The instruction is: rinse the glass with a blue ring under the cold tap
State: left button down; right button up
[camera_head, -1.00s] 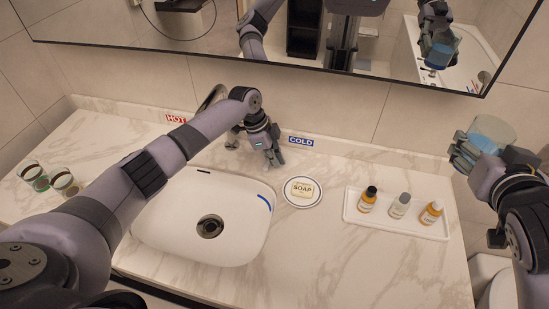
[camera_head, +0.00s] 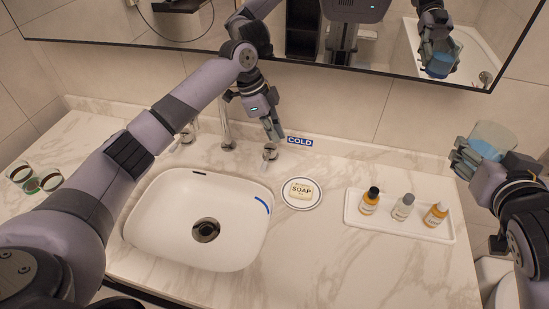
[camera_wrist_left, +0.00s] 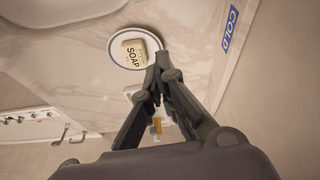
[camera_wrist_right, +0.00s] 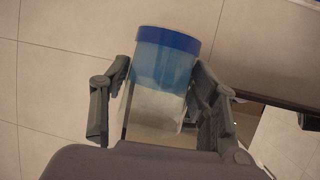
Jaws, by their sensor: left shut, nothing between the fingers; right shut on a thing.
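The glass with a blue ring (camera_wrist_right: 160,95) is clear with a wide blue band at its rim; in the head view it (camera_head: 494,137) is at the far right, off the counter. My right gripper (camera_head: 467,153) is shut around its sides. My left gripper (camera_head: 276,136) is shut and empty, just above and behind the cold tap handle (camera_head: 270,153), near the COLD label (camera_head: 300,141). I cannot tell whether it touches the handle. In the left wrist view its fingertips (camera_wrist_left: 161,62) are together. The spout (camera_head: 227,132) stands behind the sink; I see no water running.
The white sink (camera_head: 149,216) is empty. A soap dish (camera_head: 301,205) and a tray (camera_head: 402,229) of small bottles stand to its right. Other glasses (camera_head: 50,180) are at the far left. The hot tap handle (camera_head: 186,137) is partly behind my left arm. The mirror's lower edge hangs above.

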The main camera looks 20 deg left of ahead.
aim_at(267, 159)
pick_arm(q)
jog(key=shift+m, duration=0.3)
jog(key=b+x, duration=0.4)
jog(key=x, duration=0.5)
jog(key=shift+w+d+f+b, duration=0.1)
jog(key=shift+d+f+b, duration=0.1)
jog(key=shift+f+b, duration=0.15)
jog(key=a, duration=0.2)
jog(key=a+f+p, duration=0.1)
jog(key=shift+s, duration=0.25)
pick_arm(e)
notch_tip(267, 159, down, 5)
jog(key=shift+f, duration=0.1)
pick_arm(q)
jog(key=shift+s+a, duration=0.15)
jog(key=shift+a, duration=0.3)
pick_arm(e)
jog(key=shift+a, duration=0.1)
pick_arm(q)
jog(key=shift+f, duration=0.1)
jog(key=shift+d, duration=0.1)
